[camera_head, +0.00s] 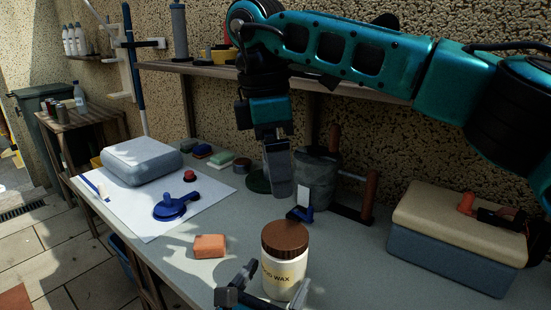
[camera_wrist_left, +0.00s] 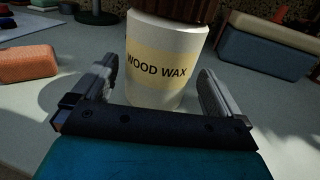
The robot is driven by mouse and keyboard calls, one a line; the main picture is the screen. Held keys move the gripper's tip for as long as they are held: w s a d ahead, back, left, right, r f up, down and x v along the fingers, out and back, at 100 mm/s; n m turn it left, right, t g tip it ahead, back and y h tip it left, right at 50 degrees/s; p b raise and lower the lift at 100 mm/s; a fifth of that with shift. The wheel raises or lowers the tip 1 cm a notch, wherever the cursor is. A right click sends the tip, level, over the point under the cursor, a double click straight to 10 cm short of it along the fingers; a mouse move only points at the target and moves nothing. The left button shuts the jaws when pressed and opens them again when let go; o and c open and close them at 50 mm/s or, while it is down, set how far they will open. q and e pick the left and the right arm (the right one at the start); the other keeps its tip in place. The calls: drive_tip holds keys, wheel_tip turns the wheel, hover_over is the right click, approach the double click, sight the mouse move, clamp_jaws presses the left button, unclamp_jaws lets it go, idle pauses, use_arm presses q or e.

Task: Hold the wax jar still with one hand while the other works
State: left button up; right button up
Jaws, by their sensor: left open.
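The wax jar (camera_head: 285,262), cream with a brown lid and a "WOOD WAX" label, stands upright near the table's front edge. It fills the middle of the left wrist view (camera_wrist_left: 165,60), its lid cut off at the top. My left gripper (camera_head: 268,284) is open at the jar's near side, one finger on each side of it. In the left wrist view, gaps show between the jar and both fingers (camera_wrist_left: 155,78). My right gripper (camera_head: 282,188) hangs empty behind the jar and above the table, pointing down; its finger gap is not clear from this side.
An orange block (camera_head: 209,246) lies left of the jar. A blue clamp-like tool (camera_head: 300,213) and a dark grey pot (camera_head: 316,182) are behind it. A beige-lidded box (camera_head: 455,250) is at right. A white sheet (camera_head: 130,208) holds a blue lidlike piece (camera_head: 172,211).

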use_arm(q)
drive_tip(key=v, duration=0.8)
drive_tip(key=shift+s, duration=0.2)
drive_tip(key=shift+a, duration=0.1)
